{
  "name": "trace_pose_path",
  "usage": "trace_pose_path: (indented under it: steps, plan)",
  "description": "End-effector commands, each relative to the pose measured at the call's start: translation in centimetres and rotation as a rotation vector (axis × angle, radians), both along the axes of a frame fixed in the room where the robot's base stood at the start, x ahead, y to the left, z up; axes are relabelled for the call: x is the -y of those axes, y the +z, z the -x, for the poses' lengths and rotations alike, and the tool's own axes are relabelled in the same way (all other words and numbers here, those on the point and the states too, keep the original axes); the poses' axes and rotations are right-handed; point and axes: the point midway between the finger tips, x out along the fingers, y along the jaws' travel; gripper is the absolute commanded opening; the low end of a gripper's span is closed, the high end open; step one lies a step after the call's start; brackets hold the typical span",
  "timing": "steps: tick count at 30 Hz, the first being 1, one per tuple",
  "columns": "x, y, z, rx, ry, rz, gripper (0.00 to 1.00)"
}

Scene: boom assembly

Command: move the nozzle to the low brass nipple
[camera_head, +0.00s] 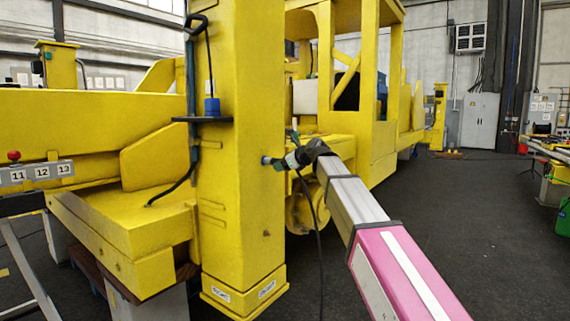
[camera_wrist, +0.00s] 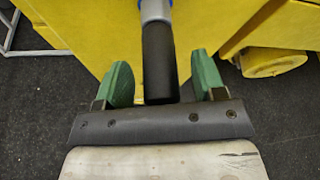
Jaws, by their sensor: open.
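The nozzle (camera_wrist: 158,60), a black cylinder with a grey collar and a blue ring at its far end, stands out from the yellow post (camera_head: 238,130). My gripper (camera_wrist: 158,84) is open, with one green finger on each side of the nozzle and a visible gap to both.
A black hose (camera_head: 319,235) hangs below my gripper. The yellow machine (camera_head: 345,130) is behind my arm. Dark floor (camera_head: 460,220) to the right is clear.

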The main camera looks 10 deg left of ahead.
Motion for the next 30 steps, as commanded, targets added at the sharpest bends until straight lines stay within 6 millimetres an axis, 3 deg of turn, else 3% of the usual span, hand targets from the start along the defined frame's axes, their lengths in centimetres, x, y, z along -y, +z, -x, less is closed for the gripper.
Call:
trace_pose_path:
  steps: [1, 6, 7, 8, 9, 11, 12, 30]
  plan:
    - [0.01, 0.0, 0.0, 0.0, 0.0, 0.0, 0.63]
    - [0.02, 0.01, 0.01, 0.0, 0.0, 0.0, 0.08]
    - [0.02, 0.02, 0.02, 0.0, 0.0, 0.0, 0.05]
    - [0.02, 0.02, 0.02, 0.0, 0.0, 0.0, 0.05]
    - [0.02, 0.02, 0.02, 0.0, 0.0, 0.0, 0.23]
    - [0.02, 0.02, 0.02, 0.0, 0.0, 0.0, 0.04]
    - [0.02, 0.02, 0.02, 0.0, 0.0, 0.0, 0.0]
    - [0.19, 0.05, 0.08, 0.0, 0.0, -0.001, 0.0]
